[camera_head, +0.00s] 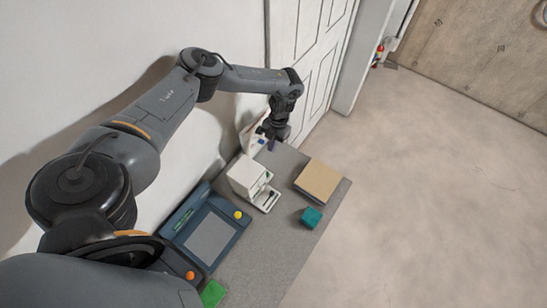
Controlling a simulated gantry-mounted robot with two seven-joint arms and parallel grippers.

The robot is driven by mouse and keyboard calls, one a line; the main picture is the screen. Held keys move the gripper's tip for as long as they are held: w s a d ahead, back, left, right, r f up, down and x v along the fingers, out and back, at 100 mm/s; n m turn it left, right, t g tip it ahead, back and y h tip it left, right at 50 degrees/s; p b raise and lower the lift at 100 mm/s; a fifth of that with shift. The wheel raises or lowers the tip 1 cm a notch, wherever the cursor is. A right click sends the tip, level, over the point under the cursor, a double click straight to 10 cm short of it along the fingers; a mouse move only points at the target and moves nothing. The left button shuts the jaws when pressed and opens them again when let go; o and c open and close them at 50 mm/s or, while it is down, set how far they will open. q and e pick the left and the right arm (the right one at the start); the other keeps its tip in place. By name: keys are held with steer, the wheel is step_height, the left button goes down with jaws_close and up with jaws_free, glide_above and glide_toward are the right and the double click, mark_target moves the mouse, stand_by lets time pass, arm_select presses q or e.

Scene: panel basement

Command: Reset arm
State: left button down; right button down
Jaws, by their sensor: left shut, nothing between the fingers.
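My left arm comes in from the left and reaches over the grey table (262,243) towards its far end. My left gripper (271,146) points down at the far end of the table, by the wall and just beyond the white machine (247,176). It is small in the picture; its fingers look shut, with nothing seen held. My right gripper is not in view.
A dark blue panel with a grey screen (210,238) and a yellow button (238,214) stands nearer. A white door (312,60) is behind. Open floor (430,200) lies right.

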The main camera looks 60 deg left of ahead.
arm_select(q)
steer(key=d+f, duration=0.2)
steer(key=d, duration=0.6)
steer(key=s+d+f+t+h+p, duration=0.1)
steer(key=d+f, duration=0.2)
steer(key=d, duration=0.6)
steer(key=d+f+m+t+h, duration=0.1)
steer(key=d+f, duration=0.1)
steer(key=d, duration=0.6)
steer(key=shift+s+d+f, duration=0.15)
steer(key=shift+d+f, duration=0.05)
steer(key=shift+d, duration=0.1)
steer(key=s+d+r+n+t+h, duration=0.2)
steer(key=d, duration=1.1)
steer(key=d+r+n+t+p, duration=0.1)
steer(key=d+r+n+t, duration=0.1)
steer(key=d+r+n, duration=0.4)
steer(key=d+r+n+t+p, duration=0.1)
steer(key=d+r+n+t, duration=0.2)
steer(key=r+n, duration=0.35)
steer(key=s+a+r+n+g+y, duration=0.1)
steer(key=s+a+n, duration=0.4)
steer(key=a, duration=0.6)
steer(key=s+a+r+n+g+y+p, duration=0.1)
steer(key=s+a+r+n+y, duration=0.3)
steer(key=a+n, duration=0.6)
step_height(320, 180, up, 2)
steer(key=shift+s+a+r+p, duration=0.3)
steer(key=shift+s+a, duration=0.35)
steer(key=shift+s, duration=0.45)
